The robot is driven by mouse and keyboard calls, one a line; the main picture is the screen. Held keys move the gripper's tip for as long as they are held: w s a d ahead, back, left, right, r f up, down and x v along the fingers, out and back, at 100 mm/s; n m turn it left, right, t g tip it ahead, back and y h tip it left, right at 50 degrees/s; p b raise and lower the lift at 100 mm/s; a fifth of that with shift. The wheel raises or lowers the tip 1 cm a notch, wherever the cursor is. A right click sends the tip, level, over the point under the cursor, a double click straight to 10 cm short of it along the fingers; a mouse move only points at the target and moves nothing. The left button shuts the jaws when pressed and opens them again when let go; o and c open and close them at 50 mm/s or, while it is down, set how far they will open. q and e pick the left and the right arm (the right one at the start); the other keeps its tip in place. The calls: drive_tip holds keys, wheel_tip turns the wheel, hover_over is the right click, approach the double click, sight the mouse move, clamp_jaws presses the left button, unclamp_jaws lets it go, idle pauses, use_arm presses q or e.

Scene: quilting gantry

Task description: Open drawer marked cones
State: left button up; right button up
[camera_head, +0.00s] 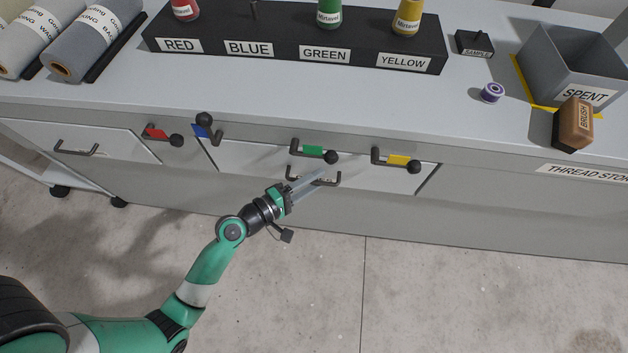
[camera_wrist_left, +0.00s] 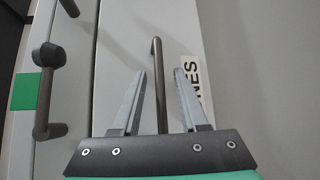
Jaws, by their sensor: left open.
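The drawer (camera_head: 240,158) is a wide pale front under the worktop, and it looks shut. Its dark bar handle (camera_head: 331,182) is partly hidden by my gripper in the head view. In the left wrist view the handle (camera_wrist_left: 157,60) runs between my fingers, with a gap on each side. My right gripper is out of view.
Levers with green (camera_head: 313,150), yellow (camera_head: 398,160), blue (camera_head: 199,131) and red (camera_head: 157,134) marks jut out along the front above the drawers. Another drawer handle (camera_head: 76,149) is at the left. The floor (camera_head: 430,290) in front is clear.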

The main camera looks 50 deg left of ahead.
use_arm(q)
clamp_jaws()
idle(1.4)
